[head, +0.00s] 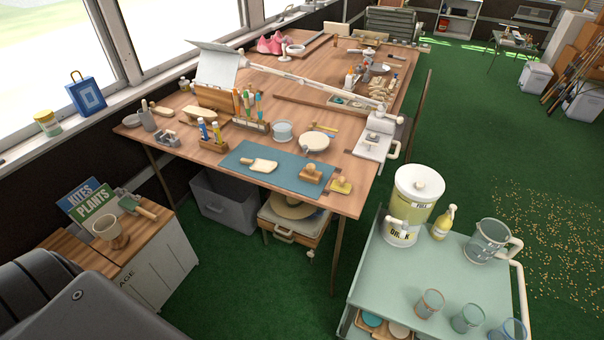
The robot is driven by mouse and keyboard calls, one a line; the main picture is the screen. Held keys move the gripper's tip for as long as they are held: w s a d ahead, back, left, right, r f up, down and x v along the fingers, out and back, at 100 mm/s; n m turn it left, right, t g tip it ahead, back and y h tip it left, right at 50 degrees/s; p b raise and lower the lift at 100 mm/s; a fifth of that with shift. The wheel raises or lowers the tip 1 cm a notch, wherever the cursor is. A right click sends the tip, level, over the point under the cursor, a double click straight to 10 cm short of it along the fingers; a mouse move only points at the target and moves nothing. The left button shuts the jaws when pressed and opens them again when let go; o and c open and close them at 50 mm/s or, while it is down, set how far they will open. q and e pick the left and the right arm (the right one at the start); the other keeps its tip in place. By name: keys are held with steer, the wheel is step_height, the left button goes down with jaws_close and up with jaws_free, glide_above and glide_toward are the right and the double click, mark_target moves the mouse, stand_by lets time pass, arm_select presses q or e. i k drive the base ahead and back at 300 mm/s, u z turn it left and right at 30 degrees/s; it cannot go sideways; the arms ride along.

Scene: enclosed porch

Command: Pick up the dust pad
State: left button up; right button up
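No thing is clearly marked as the dust pad. Near the front right corner of the long wooden table (345,207), a small yellow pad with a knob on top (341,186) lies just off the right end of a blue-grey mat (283,174). A tan block with a round knob (311,174) sits on the mat's right end, close beside the yellow pad. A pale paddle-shaped piece (264,165) lies further left on the mat. Neither gripper shows. A dark rounded part at the bottom left seems to be mine.
A pale green cart (388,283) with a drink dispenser (412,202), jug and glasses stands at the front right. A low white cabinet (157,271) stands at the left. Grey bin (225,203) and wooden case are under the table. Green floor is open between table and cart.

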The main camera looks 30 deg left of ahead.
mark_target(340, 185)
steer(key=u, duration=0.75)
steer(key=i, duration=0.65)
steer(key=z, duration=1.65)
